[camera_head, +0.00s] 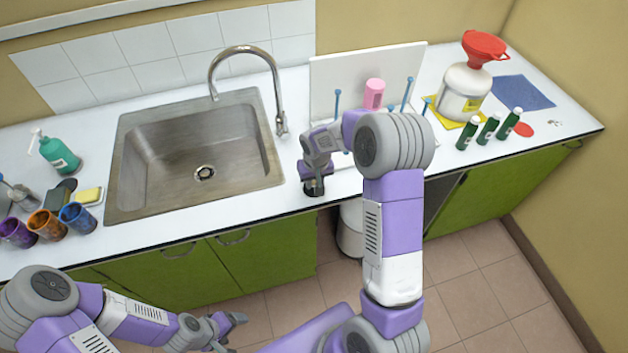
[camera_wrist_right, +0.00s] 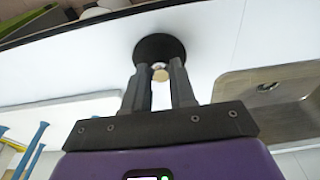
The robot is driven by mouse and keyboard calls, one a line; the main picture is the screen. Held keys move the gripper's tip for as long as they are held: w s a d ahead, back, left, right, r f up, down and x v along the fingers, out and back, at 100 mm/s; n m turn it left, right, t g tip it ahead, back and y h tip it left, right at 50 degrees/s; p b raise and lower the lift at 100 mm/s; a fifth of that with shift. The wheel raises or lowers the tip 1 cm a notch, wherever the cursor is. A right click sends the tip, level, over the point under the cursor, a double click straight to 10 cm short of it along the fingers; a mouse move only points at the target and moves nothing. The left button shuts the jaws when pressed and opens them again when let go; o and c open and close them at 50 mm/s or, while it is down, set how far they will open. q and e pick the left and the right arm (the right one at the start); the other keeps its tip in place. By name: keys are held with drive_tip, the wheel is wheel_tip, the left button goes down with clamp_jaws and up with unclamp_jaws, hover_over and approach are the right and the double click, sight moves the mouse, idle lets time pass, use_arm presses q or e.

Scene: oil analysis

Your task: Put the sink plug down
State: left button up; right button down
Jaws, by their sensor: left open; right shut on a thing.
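The sink plug (camera_head: 314,188) is a black round disc with a small knob, at the counter's front edge just right of the sink (camera_head: 112,190). My right gripper (camera_head: 315,178) points down and is shut on its knob. In the right wrist view the plug's disc (camera_wrist_right: 158,46) shows beyond the fingertips (camera_wrist_right: 160,75), over the white counter (camera_wrist_right: 225,50). It looks at or very close to the counter; I cannot tell if it rests on it. My left gripper (camera_head: 236,328) is open and empty, low in front of the cabinets.
The sink's drain (camera_head: 204,173) is uncovered. A tap (camera_head: 280,100) stands behind the sink. A white board (camera_head: 345,75), pink bottle (camera_head: 374,94) and blue-topped sticks (camera_head: 407,92) stand behind my right gripper. Green bottles (camera_head: 488,128) stand farther right, cups (camera_head: 77,217) at left.

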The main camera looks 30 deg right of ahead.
drive_tip(key=shift+f, duration=0.1)
drive_tip(key=c, duration=0.9)
unclamp_jaws()
drive_tip(key=shift+r, duration=0.4)
drive_tip(key=r, duration=0.4)
drive_tip(key=s+r+p, duration=0.1)
drive_tip(key=r, duration=0.6)
drive_tip(key=shift+s+a+r, duration=0.2)
drive_tip(key=shift+s+r, duration=0.1)
drive_tip(key=shift+s, duration=0.1)
drive_tip(key=shift+f, duration=0.1)
